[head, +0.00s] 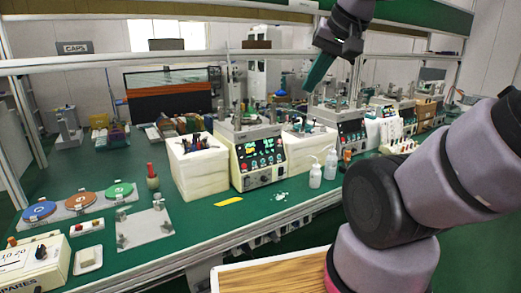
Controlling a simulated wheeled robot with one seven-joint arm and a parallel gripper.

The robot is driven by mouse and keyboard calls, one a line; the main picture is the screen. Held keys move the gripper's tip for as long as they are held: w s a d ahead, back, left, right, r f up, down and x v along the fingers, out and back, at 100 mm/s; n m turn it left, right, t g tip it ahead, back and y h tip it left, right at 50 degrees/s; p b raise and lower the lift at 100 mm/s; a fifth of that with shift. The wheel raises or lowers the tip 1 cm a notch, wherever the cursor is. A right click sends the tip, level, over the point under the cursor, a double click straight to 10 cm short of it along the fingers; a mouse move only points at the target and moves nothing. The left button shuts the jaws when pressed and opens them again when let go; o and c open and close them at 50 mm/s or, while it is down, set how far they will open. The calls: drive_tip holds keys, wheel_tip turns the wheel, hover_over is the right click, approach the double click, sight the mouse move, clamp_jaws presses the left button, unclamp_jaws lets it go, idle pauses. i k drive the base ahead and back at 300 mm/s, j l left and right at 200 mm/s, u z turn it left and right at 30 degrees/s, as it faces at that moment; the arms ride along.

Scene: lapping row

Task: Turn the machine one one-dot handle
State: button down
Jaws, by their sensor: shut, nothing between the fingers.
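A cream lapping machine (259,174) with a dark control panel (262,152) stands mid-bench. A second similar machine (350,134) stands farther right. Small knobs and metal parts show on both, but dot marks are too small to read. I cannot tell which machine is machine one or which part is the one-dot handle. My gripper (308,86) hangs from the top of the view, above and in front of the machines in the picture. Its teal fingers point down and left, shut and empty. It appears apart from everything on the bench.
White blocks (199,176) flank the first machine. A shelf rail (75,64) crosses above the bench.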

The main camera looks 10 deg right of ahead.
sight(237, 112)
drive_tip(key=i+l, duration=0.9)
drive_tip(key=i+j+u, duration=0.05)
drive_tip(key=i, duration=0.05)
